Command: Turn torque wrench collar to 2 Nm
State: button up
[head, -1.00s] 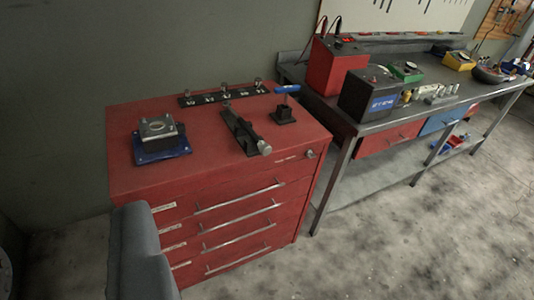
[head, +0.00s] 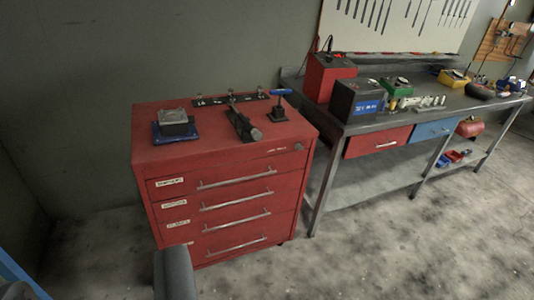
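The likely torque wrench (head: 243,126) lies in a dark cradle on top of the red drawer cabinet (head: 165,156), its round silver end toward the cabinet's front edge. Its collar marks are too small to read. A dark grey part of my gripper (head: 175,274) shows at the bottom edge, in front of the cabinet and well apart from the wrench. Its fingertips cannot be made out, and I see nothing held.
On the cabinet are a blue-based metal block (head: 174,125), a black rack of fittings (head: 210,101) and a blue T-handle tool (head: 280,92) in a stand. A grey workbench (head: 392,117) with boxes stands at the right. The floor in front is clear.

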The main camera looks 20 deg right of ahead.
aim_at(257, 136)
jog(key=z, duration=0.1)
jog(key=k, duration=0.35)
jog(key=u, duration=0.65)
jog(key=i, duration=2)
jog(key=z, duration=0.6)
